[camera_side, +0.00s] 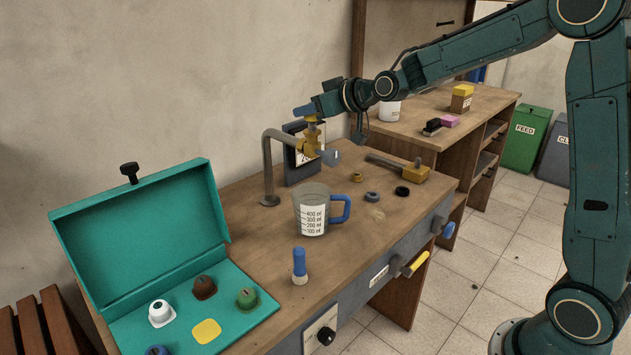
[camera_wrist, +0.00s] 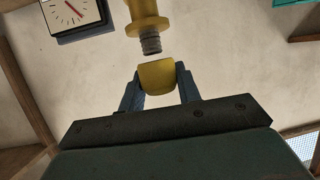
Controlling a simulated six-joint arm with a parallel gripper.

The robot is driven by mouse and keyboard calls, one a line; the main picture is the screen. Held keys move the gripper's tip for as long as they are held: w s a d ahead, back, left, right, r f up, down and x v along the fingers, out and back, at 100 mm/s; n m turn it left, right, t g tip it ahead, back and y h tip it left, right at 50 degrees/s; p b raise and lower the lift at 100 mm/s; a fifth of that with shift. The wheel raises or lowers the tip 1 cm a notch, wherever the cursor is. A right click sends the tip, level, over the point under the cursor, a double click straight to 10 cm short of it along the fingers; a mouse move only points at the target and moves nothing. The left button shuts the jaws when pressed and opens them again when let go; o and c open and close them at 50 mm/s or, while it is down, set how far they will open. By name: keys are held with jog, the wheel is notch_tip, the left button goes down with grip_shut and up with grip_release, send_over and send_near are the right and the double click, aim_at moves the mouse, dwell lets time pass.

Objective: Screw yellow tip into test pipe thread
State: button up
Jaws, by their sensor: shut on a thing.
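My gripper (camera_wrist: 157,80) is shut on the yellow tip (camera_wrist: 157,75), with one blue finger on each side of it. In the wrist view, the grey threaded end (camera_wrist: 151,42) of the brass fitting on the test pipe is just above the tip, slightly to its left, with a small gap between them. In the side view, the grey test pipe (camera_side: 268,170) rises from the bench and bends over to the brass fitting (camera_side: 309,147). My gripper (camera_side: 305,112) is at the top of that fitting. The tip is small and partly hidden there.
An open teal case (camera_side: 140,235) holds several coloured caps and an empty yellow pad (camera_side: 206,331). A measuring jug (camera_side: 313,212) and a blue-capped bottle (camera_side: 300,267) stand on the bench. A clock panel (camera_side: 291,172) is close behind the pipe. Rings and a brass-headed tool (camera_side: 415,174) lie right.

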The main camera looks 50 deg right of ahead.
jog(key=shift+f, duration=1)
jog(key=o, duration=1.1)
jog(key=shift+c, duration=0.2)
jog(key=shift+s+r, duration=0.1)
jog(key=shift+s, duration=0.05)
jog(key=v, duration=1.3)
jog(key=shift+s+r, duration=0.15)
jog(key=shift+s, duration=0.1)
jog(key=shift+d, duration=0.1)
